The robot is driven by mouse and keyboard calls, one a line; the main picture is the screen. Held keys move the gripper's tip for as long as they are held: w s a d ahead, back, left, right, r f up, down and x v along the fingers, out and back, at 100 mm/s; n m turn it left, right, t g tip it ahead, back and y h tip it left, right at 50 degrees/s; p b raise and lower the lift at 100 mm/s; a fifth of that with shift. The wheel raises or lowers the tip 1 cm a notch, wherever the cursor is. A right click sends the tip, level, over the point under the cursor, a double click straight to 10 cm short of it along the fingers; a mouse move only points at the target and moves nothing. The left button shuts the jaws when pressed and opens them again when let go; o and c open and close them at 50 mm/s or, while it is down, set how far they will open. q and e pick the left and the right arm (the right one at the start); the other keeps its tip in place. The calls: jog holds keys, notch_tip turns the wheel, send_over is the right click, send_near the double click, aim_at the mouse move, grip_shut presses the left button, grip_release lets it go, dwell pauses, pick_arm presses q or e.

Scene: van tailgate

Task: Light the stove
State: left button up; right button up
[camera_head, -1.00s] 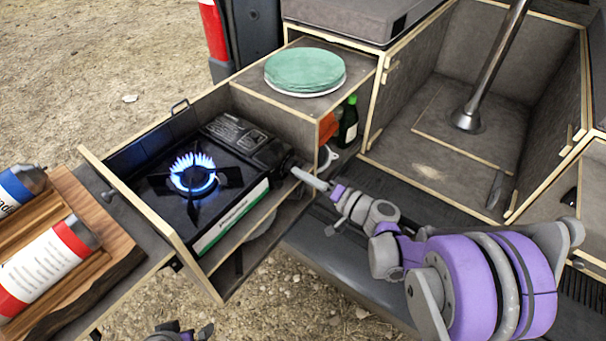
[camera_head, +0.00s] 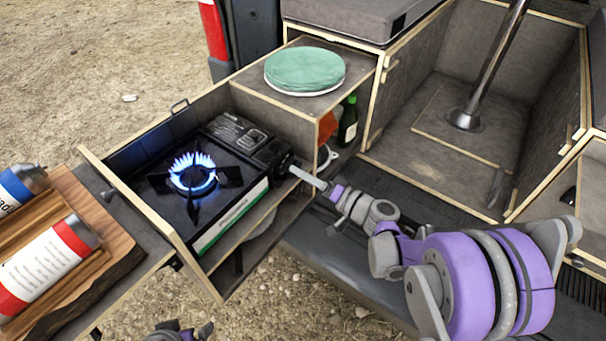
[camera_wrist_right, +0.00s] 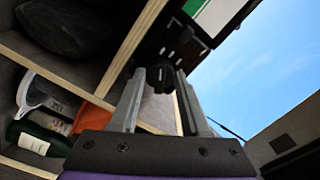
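The black portable gas stove (camera_head: 215,205) sits in a pulled-out wooden drawer in the head view. Its burner (camera_head: 194,175) is lit with a ring of blue flames. My right gripper (camera_head: 291,170) reaches the stove's right end from the right. In the right wrist view, the black stove knob (camera_wrist_right: 165,77) lies between the fingertips of this gripper (camera_wrist_right: 160,74), which look closed around it. The knob is hidden in the head view. Part of my left gripper (camera_head: 180,332) shows at the bottom edge; its fingers are unclear.
Two canisters, one blue-banded (camera_head: 18,185) and one red-banded (camera_head: 48,262), lie on a wooden board (camera_head: 105,225) at left. Green plates (camera_head: 305,70) sit on the cabinet behind. A green bottle (camera_head: 348,122) stands on the shelf beside the drawer. Wooden panel edges closely surround my right gripper.

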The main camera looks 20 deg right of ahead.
jog(key=v, duration=1)
jog(key=shift+s+d, duration=0.25)
jog(key=shift+s, duration=0.05)
dwell(2.7)
